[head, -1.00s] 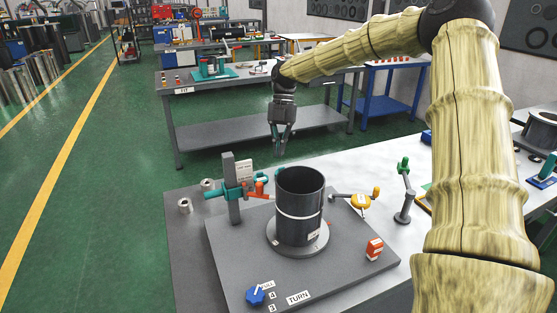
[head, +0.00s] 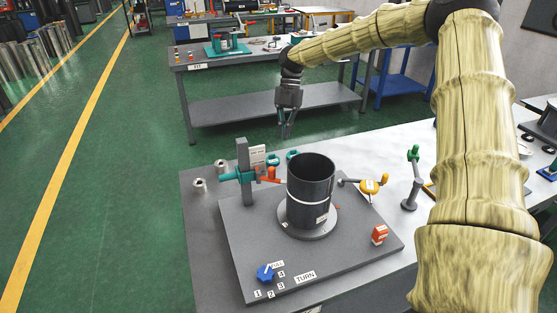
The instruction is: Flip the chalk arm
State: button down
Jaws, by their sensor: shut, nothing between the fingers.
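No part that is plainly a chalk-coloured arm can be made out; small pale parts are too small to tell. A dark flanged cylinder (head: 311,190) with a pale band stands upright on a grey board (head: 240,240). A teal clamp (head: 236,176) with a red end (head: 270,175) is on a grey post left of it. A yellow part (head: 370,187) with a thin dark lever is to its right. A red block with pale marks (head: 379,234) sits at the board's right. My gripper (head: 286,134) is shut and empty, pointing down, beyond the cylinder and higher, touching nothing.
A blue knob (head: 265,272) with number labels and a TURN label (head: 305,277) are at the board's front. A green-topped grey post (head: 413,175) stands right of the board. Metal nuts (head: 198,185) lie at left. A workbench (head: 270,100) stands behind, with open floor between.

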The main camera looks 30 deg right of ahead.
aim_at(272, 177)
jog(key=shift+w, duration=0.1)
jog(key=shift+f, duration=0.15)
jog(key=s+a+f+p, duration=0.5)
jog(key=f+p, duration=0.2)
jog(key=f, duration=0.2)
jog(key=shift+a+f, duration=0.15)
jog(key=shift+a, duration=0.25)
